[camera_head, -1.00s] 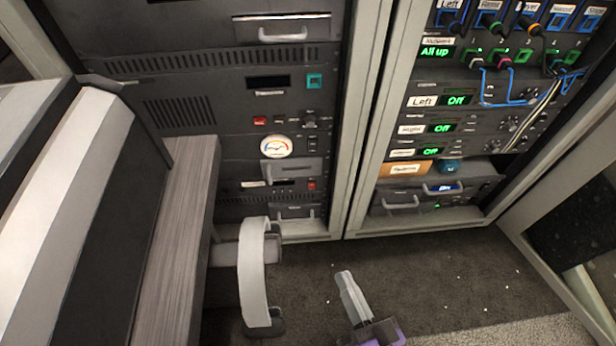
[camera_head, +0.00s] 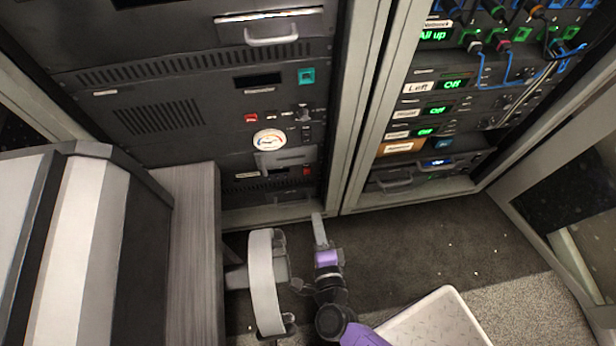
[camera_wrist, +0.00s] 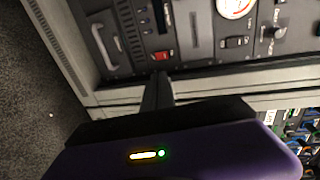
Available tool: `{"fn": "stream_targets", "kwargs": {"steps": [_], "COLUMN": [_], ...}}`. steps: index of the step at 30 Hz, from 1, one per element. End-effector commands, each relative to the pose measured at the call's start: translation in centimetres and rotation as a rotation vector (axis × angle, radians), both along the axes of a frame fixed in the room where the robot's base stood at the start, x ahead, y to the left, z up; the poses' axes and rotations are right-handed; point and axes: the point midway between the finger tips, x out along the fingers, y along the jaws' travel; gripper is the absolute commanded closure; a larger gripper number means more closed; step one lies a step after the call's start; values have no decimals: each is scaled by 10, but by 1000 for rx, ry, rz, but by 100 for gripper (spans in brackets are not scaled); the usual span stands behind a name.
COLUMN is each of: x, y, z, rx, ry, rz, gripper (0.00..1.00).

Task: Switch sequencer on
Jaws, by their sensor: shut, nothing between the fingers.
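The left rack (camera_head: 150,70) holds several dark units; their small labels are too blurred to read, so I cannot tell which is the sequencer. A lower unit has a red switch (camera_head: 306,171), which also shows in the wrist view as a red rocker (camera_wrist: 162,56). Another red switch (camera_head: 251,118) sits higher, above the round white gauge (camera_head: 268,140). My gripper (camera_head: 317,217) is shut and empty, in front of the rack's bottom right. In the wrist view its fingertips (camera_wrist: 161,74) appear just below the red rocker; contact cannot be told.
A grey post (camera_head: 357,110) separates the left rack from the right rack, which has green displays (camera_head: 437,110) and blue cables. A bench (camera_head: 190,230) and a curved white and grey piece (camera_head: 266,285) stand left of my gripper. Carpet (camera_head: 420,240) is open at right.

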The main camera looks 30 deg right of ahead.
Motion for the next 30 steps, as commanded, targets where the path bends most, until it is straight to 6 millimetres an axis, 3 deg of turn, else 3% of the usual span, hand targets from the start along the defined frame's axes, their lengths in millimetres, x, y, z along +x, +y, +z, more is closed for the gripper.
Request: {"fn": "stream_targets", "kwargs": {"steps": [10,24,30], "x": [13,95,120], "y": [-4,-31,-39], "z": [-3,-21,-16], "rx": [-1,-2,-3], "ry": [-2,-1,-1], "rz": [1,1,2], "gripper": [100,100,100]}}
